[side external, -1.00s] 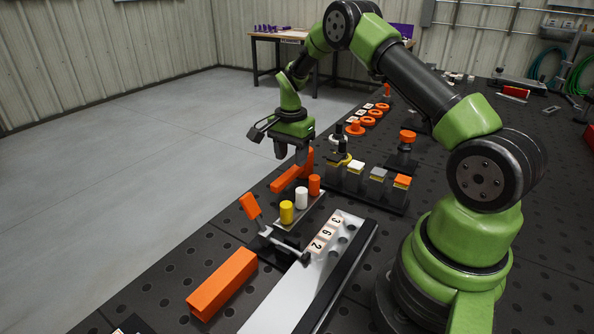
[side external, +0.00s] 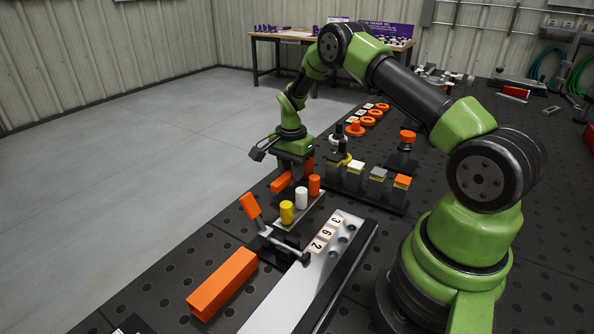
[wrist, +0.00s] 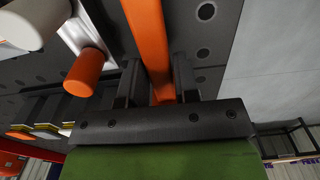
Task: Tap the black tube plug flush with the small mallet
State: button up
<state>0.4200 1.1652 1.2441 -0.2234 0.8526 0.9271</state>
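My gripper (side external: 293,170) is lowered over an orange bar-shaped thing (side external: 281,183) with an upright orange part, likely the small mallet. In the wrist view, the orange bar (wrist: 150,45) runs between my two fingers (wrist: 158,85). A gap shows beside the left finger; the right finger lies close to the bar, and I cannot tell whether it touches. The fingers look open. My gripper hides part of the orange thing in the side view. I cannot make out the black tube plug for certain. A long orange square tube (side external: 222,284) lies at the front left.
A clamp with an orange handle (side external: 250,206) stands nearer the camera. A rack with coloured blocks (side external: 376,190) is to the right. Open floor (side external: 150,150) lies left.

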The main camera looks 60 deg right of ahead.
grip_shut()
jog(key=shift+r, duration=0.1)
jog(key=shift+r, duration=2.95)
jog(key=shift+s+r, duration=0.1)
jog(key=shift+r, duration=0.1)
jog(key=s+r, duration=0.6)
jog(key=s, duration=0.1)
jog(key=shift+s+d, duration=0.25)
jog(key=shift+s, duration=0.15)
